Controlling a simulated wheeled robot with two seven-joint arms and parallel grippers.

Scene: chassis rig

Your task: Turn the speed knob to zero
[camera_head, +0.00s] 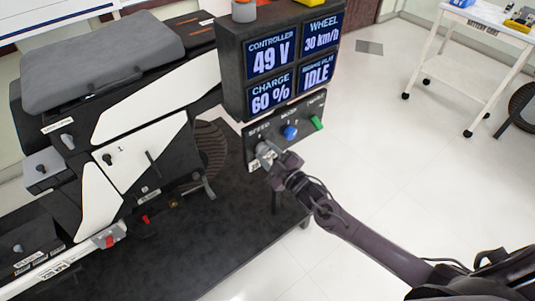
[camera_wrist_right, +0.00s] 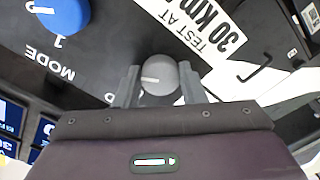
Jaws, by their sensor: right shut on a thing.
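The speed knob (camera_wrist_right: 160,77) is grey with a white pointer mark. In the right wrist view it sits between the two fingers of my right gripper (camera_wrist_right: 158,88), which is shut on it. In the head view my right gripper (camera_head: 268,157) reaches the left end of the black control panel (camera_head: 268,140), below the SPEED label, and mostly hides the knob. The display (camera_head: 295,59) above reads wheel 30 km/h, controller 49 V, charge 60 % and IDLE. My left gripper is not in view.
A blue MODE knob (camera_head: 290,132) and a green switch (camera_head: 317,123) sit right of the speed knob on the panel. A label reading "TEST AT 30 KM" (camera_wrist_right: 205,25) lies close to the knob. A chassis with a grey seat (camera_head: 100,65) stands at left; a white cart (camera_head: 470,70) stands at back right.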

